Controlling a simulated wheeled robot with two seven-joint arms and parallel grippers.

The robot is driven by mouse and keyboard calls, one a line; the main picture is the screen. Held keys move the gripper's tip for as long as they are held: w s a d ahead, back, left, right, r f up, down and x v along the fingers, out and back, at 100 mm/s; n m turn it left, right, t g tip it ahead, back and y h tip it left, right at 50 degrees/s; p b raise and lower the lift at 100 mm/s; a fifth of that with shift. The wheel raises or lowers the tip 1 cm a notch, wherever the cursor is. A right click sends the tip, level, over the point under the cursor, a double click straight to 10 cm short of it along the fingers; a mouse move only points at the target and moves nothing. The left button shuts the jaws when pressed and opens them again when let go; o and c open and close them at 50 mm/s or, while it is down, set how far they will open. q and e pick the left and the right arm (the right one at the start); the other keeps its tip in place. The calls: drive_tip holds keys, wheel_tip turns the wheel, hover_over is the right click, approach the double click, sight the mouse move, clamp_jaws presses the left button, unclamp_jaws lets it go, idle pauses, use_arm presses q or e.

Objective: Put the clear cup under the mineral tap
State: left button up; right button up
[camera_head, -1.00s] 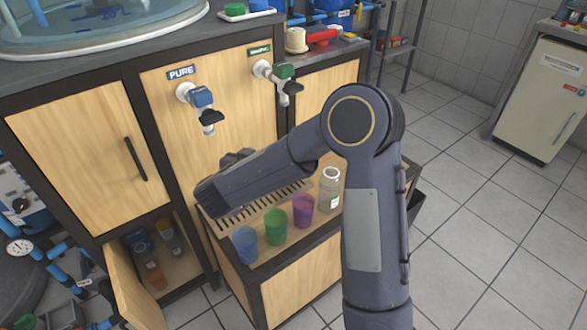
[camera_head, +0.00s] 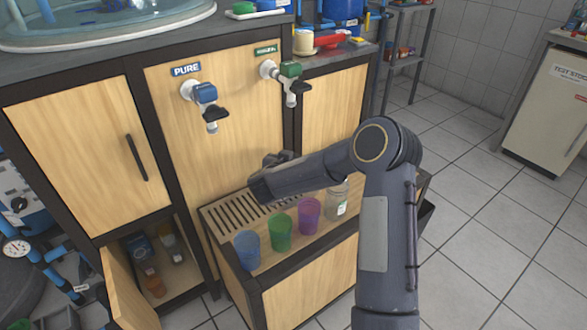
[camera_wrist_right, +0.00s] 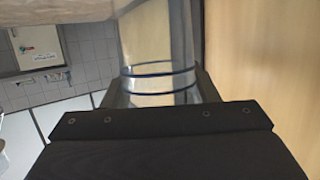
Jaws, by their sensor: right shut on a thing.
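The mineral tap (camera_head: 289,72) is the green-handled one on the wooden panel, below a small green label (camera_head: 265,50). My right gripper (camera_wrist_right: 160,90) is shut on the clear cup (camera_wrist_right: 158,50), whose transparent wall with dark rings shows between the fingers in the right wrist view. In the head view my right gripper (camera_head: 274,164) is low in front of the panel, below the mineral tap and above the slatted drip shelf (camera_head: 215,222). My arm hides the cup there. Whether the cup touches the shelf cannot be told. My left gripper is not in view.
The blue PURE tap (camera_head: 203,96) is to the left. Blue (camera_head: 247,250), green (camera_head: 280,232) and purple (camera_head: 308,216) cups and a labelled clear glass jar (camera_head: 337,201) stand along the shelf's front. A lower cabinet door (camera_head: 128,290) hangs open at left.

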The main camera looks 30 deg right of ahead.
drive_tip(key=shift+f+b, duration=0.3)
drive_tip(key=shift+f, duration=1.3)
drive_tip(key=shift+f, duration=0.1)
drive_tip(key=shift+f, duration=0.1)
drive_tip(key=o, duration=0.9)
